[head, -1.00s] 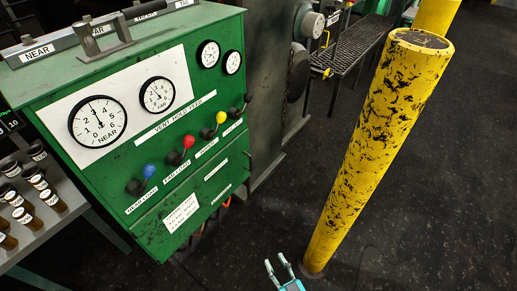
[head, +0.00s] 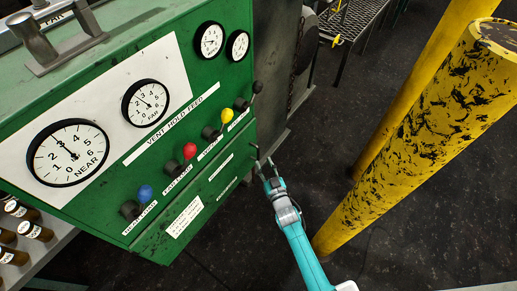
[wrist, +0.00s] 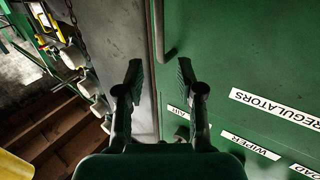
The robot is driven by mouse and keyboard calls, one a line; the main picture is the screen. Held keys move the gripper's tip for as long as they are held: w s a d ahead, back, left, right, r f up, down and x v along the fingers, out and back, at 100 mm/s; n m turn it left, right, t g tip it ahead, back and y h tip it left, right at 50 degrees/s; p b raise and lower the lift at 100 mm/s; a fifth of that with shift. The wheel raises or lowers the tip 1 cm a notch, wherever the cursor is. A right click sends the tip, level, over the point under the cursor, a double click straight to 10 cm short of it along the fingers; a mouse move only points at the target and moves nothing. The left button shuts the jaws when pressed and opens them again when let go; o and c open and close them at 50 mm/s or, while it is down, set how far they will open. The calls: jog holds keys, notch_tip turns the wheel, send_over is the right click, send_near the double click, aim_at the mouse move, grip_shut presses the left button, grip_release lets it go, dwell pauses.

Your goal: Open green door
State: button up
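The green cabinet front (head: 215,165) fills the left of the head view, with labels on its lower part. I cannot make out a separate door outline there. In the wrist view a green panel (wrist: 230,55) with white labels fills the right side and looks closed. A dark curved handle (wrist: 169,35) stands at its left edge, ahead of the fingertips. My gripper (head: 265,164) is at the lower right edge of the cabinet. In the wrist view my gripper (wrist: 160,80) is open and empty, its fingers on either side of the panel's edge, short of the handle.
Two yellow posts stand right of my arm, the nearer one scuffed (head: 425,135). Gauges (head: 68,152) and coloured knobs, one red (head: 190,151), sit on the cabinet. A mesh bench (head: 352,20) is behind. Dark floor (head: 400,240) is open at lower right.

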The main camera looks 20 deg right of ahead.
aim_at(258, 150)
jog(key=w, duration=0.7)
jog(key=shift+w+a, duration=0.2)
grip_shut()
